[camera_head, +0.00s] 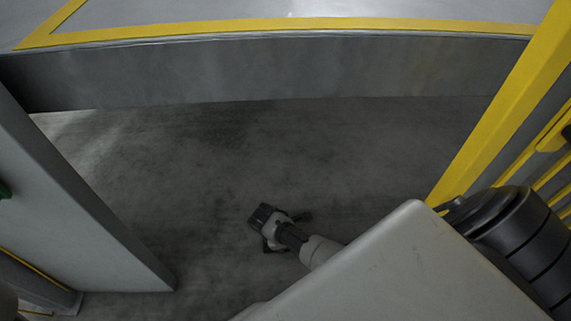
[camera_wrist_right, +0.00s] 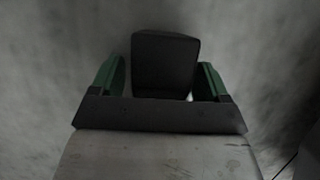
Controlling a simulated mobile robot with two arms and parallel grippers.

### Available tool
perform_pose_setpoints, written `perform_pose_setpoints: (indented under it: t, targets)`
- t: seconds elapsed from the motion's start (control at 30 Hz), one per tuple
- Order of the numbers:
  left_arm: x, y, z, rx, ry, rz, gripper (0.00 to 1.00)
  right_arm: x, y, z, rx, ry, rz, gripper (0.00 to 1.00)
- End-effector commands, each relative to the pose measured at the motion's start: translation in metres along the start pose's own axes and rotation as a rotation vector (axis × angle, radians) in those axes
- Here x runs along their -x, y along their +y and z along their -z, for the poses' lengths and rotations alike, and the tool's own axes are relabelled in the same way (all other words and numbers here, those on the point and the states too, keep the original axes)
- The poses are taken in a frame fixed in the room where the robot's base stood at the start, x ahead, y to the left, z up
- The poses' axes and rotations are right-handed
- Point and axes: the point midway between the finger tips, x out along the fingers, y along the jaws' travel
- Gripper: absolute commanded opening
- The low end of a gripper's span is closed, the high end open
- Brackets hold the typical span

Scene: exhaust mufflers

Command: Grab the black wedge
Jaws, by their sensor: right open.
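In the right wrist view a black wedge (camera_wrist_right: 165,62), a dark block with a slightly bevelled top, sits between the two green fingers of my right gripper (camera_wrist_right: 162,75). The gripper is open, with narrow gaps on both sides of the wedge. The wedge's lower end is hidden behind the dark gripper bar. I cannot tell whether anything supports the wedge. In the head view a small dark and grey hand shape (camera_head: 277,231) shows over the grey floor. The wedge cannot be told apart there. My left gripper is not identifiable in view.
A grey floor (camera_head: 190,160) is clear in the middle. A raised platform with a yellow-edged top (camera_head: 280,25) crosses the back. A pale grey panel (camera_head: 75,205) stands at the left. A yellow post (camera_head: 500,110) and barred structure are at the right.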

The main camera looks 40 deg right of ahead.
Motion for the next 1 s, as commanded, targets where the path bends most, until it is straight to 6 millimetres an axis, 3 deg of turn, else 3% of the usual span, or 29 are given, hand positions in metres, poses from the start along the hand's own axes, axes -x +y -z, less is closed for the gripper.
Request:
perform_pose_setpoints:
  t: [0.27, 0.67, 1.0]
  targets:
    - [-0.0022, 0.0004, 0.0014, -0.001, 0.007, -0.003, 0.43, -0.0021, 0.0003, -0.0004, 0.0, 0.001, -0.001, 0.77]
    - [-0.002, 0.0006, 0.0014, -0.001, 0.008, -0.003, 0.43, -0.0021, 0.0003, -0.0003, 0.0, 0.0, -0.001, 0.18]
    - [-0.0049, 0.0001, 0.0011, 0.0, 0.01, -0.003, 0.43, 0.0012, 0.0005, -0.0014, -0.001, 0.001, -0.001, 0.18]
